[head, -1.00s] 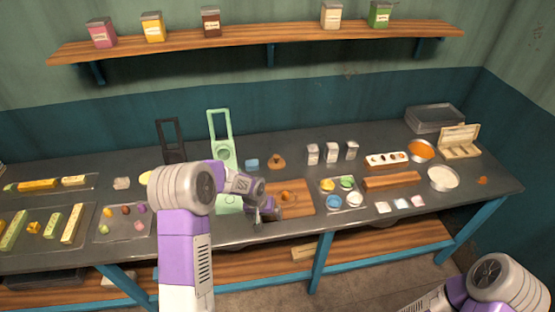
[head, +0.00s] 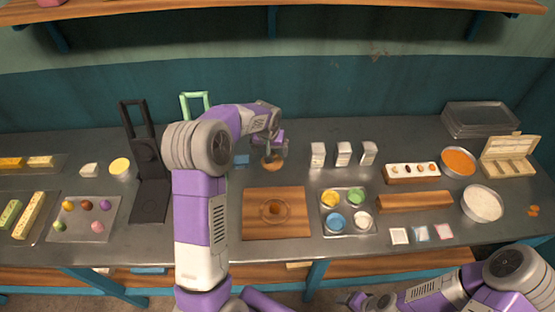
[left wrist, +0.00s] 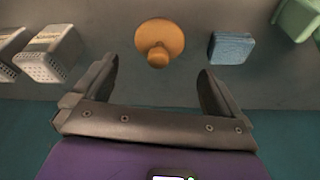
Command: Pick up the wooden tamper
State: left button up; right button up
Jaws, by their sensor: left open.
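The wooden tamper (head: 273,162) stands on the counter behind the wooden board, partly hidden by my left gripper (head: 272,148). In the left wrist view the tamper (left wrist: 160,42) shows as a round orange-brown base with a knob, seen from above. My left gripper (left wrist: 157,78) is open and empty above the counter. The tamper lies just beyond its fingertips, roughly centred between the fingers and apart from them. My right gripper (head: 360,301) is low at the bottom edge of the head view, too small and cut off to tell its jaws.
A blue sponge-like block (left wrist: 231,48) lies beside the tamper. White boxes (head: 343,154) stand to its right. The wooden board (head: 250,224) with a round clear dish (head: 275,209) is in front. A light-green frame (head: 195,103) stands behind my left arm.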

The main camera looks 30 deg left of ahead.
pick_arm(q)
jog(key=x, duration=0.3)
jog(key=shift+w, duration=0.4)
jog(key=shift+f, duration=0.35)
jog(key=x, duration=0.3)
jog(key=b+x, duration=0.1)
jog(key=x, duration=0.1)
jog(key=shift+w+a+r, duration=0.1)
jog(key=shift+w+a, duration=0.15)
jog(key=shift+a, duration=0.05)
jog(key=shift+c, duration=0.5)
jog(key=c, duration=0.6)
